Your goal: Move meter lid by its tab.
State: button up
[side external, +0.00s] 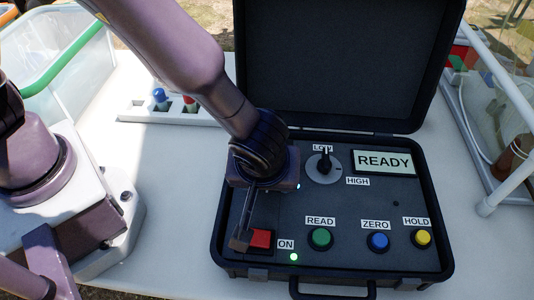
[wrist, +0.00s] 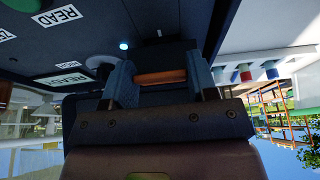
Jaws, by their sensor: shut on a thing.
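The meter (side external: 330,215) is a black case on the white table, with a grey panel facing up. Its lid (side external: 335,60) stands open and upright at the back; I cannot make out a tab on it. My gripper (side external: 247,236) is low over the panel's front left corner, at a red block (side external: 260,240) left of the ON label. In the wrist view, my gripper (wrist: 161,82) has its fingers on either side of an orange-red piece (wrist: 161,77), which looks like that block. My fingers partly hide the contact.
The panel has a READY display (side external: 384,162), a dial (side external: 324,168), and green (side external: 320,239), blue (side external: 378,243) and yellow (side external: 423,238) buttons. A green light (side external: 294,257) is lit. A white rack (side external: 150,112) stands behind left; a clear bin (side external: 60,65) is farther left.

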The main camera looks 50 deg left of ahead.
jog(key=shift+s+d+f+t+y, duration=0.2)
jog(key=shift+f+t+y, duration=0.35)
jog(key=shift+f, duration=0.15)
jog(key=shift+s+d+f+t+y, duration=0.15)
jog(key=shift+s+f+t+y, duration=0.05)
jog(key=shift+f+t+y, duration=0.4)
jog(key=shift+f, duration=0.2)
jog(key=o, duration=1.3)
jog(key=shift+r, duration=0.1)
jog(key=v, duration=1.3)
